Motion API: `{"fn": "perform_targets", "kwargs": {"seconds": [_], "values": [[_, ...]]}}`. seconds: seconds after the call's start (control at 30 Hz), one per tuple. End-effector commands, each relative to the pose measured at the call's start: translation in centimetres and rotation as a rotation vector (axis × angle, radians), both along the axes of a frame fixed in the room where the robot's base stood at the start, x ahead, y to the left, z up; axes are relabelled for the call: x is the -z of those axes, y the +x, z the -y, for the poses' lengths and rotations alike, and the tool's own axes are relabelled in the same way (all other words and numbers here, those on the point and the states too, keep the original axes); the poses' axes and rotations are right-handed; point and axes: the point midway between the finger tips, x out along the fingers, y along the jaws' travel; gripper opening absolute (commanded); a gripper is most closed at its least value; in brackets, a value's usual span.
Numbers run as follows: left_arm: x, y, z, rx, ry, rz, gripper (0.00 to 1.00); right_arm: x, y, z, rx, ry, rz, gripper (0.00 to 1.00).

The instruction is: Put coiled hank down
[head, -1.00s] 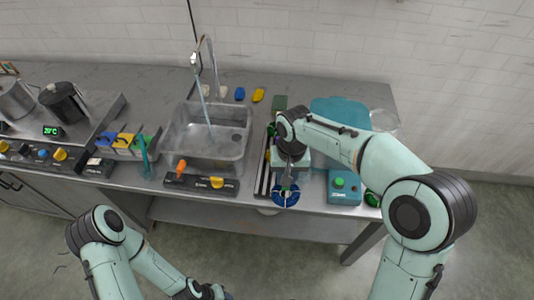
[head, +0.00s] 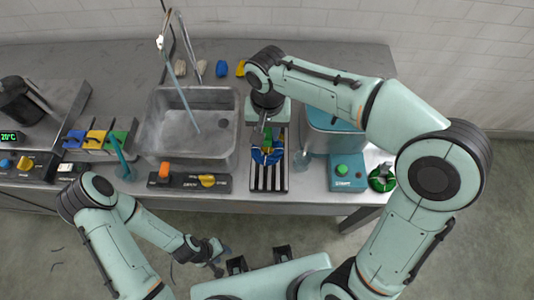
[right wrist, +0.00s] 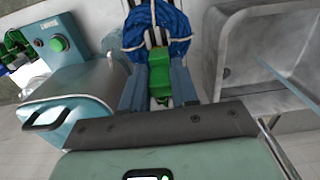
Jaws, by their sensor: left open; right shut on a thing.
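The coiled hank (head: 267,156) is a blue coil over the black slotted rack (head: 268,183) on the counter. It also shows at the top of the right wrist view (right wrist: 152,42). My right gripper (head: 264,144) is shut and points down at it; a green piece (right wrist: 159,72) shows between its fingers in the right wrist view, against the blue coil. I cannot tell whether the coil touches the rack. My left gripper (head: 219,260) is open and empty, low in front of the counter.
A metal sink (head: 190,157) with a faucet lies left of the rack. A teal container (head: 333,128), a teal box with a green button (head: 347,172) and a green coil (head: 382,177) stand to the right. A control panel (head: 189,181) is at the counter's front.

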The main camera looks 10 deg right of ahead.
Motion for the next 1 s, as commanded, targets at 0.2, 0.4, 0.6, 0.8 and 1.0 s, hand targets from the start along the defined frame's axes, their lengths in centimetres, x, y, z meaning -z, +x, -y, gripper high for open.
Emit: {"fn": "perform_targets", "kwargs": {"seconds": [0.2,0.4,0.6,0.8,1.0], "values": [[0.9,-0.5,0.0,0.000,0.000,-0.006,0.43,5.7,-0.1,0.0,0.001,-0.002,-0.006,0.00],[1.1,-0.6,0.0,0.000,0.000,-0.007,0.43,7.9,0.0,0.0,-0.001,-0.001,0.000,0.00],[1.4,-0.8,0.0,0.000,0.001,-0.008,0.43,10.5,0.0,0.0,0.001,-0.001,-0.004,0.00],[1.6,-0.9,0.0,0.000,0.000,-0.009,0.43,12.3,0.0,0.0,0.000,0.000,0.000,0.00],[1.5,-0.9,0.0,0.000,0.000,-0.009,0.43,12.3,0.1,0.0,0.000,0.001,0.001,0.00]]}}
